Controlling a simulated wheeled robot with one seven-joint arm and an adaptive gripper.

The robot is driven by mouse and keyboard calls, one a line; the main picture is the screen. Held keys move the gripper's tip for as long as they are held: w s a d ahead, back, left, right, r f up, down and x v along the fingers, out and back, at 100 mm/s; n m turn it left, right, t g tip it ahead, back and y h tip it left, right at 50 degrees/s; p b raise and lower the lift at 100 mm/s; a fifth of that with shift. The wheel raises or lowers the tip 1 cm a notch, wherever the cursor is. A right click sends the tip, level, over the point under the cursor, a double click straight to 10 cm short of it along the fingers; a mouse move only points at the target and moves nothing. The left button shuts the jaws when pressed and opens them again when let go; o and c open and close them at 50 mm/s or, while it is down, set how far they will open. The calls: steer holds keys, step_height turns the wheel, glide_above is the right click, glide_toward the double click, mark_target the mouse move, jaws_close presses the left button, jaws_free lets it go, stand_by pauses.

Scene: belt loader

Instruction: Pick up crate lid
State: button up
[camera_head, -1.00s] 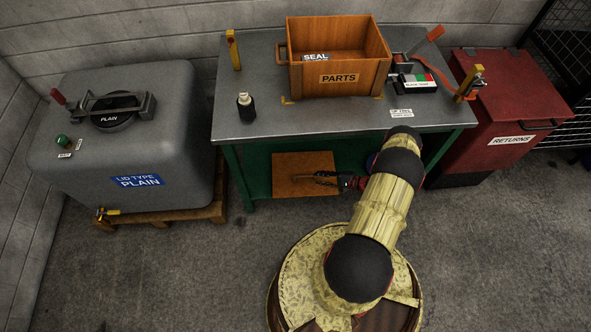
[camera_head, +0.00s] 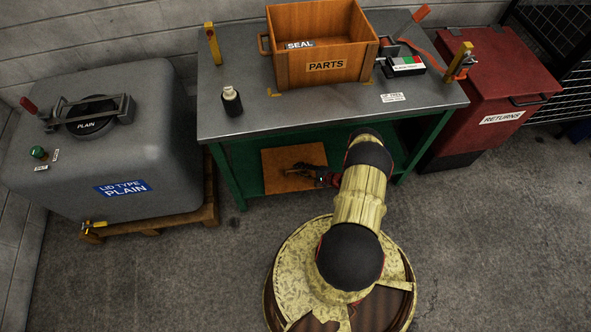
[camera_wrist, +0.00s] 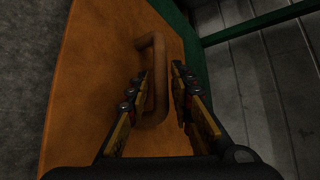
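The crate lid (camera_head: 283,181) is a flat brown wooden panel lying on the green lower shelf under the bench. It fills the left and middle of the wrist view (camera_wrist: 85,90), with a brown bar handle (camera_wrist: 157,62) standing on it. My gripper (camera_head: 296,168) is over the lid. In the wrist view my gripper (camera_wrist: 160,75) is open, with one finger left of or over the handle's lower part and the other to its right. I cannot tell whether either finger touches the handle. An open wooden crate (camera_head: 326,67) marked PARTS stands on the bench top.
A grey tank (camera_head: 60,175) on a pallet is at left, a red RETURNS bin (camera_head: 490,118) at right. Floor in front is clear.

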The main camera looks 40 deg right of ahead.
steer(key=shift+c, duration=1.2)
jaws_close()
steer(key=shift+w, duration=0.1)
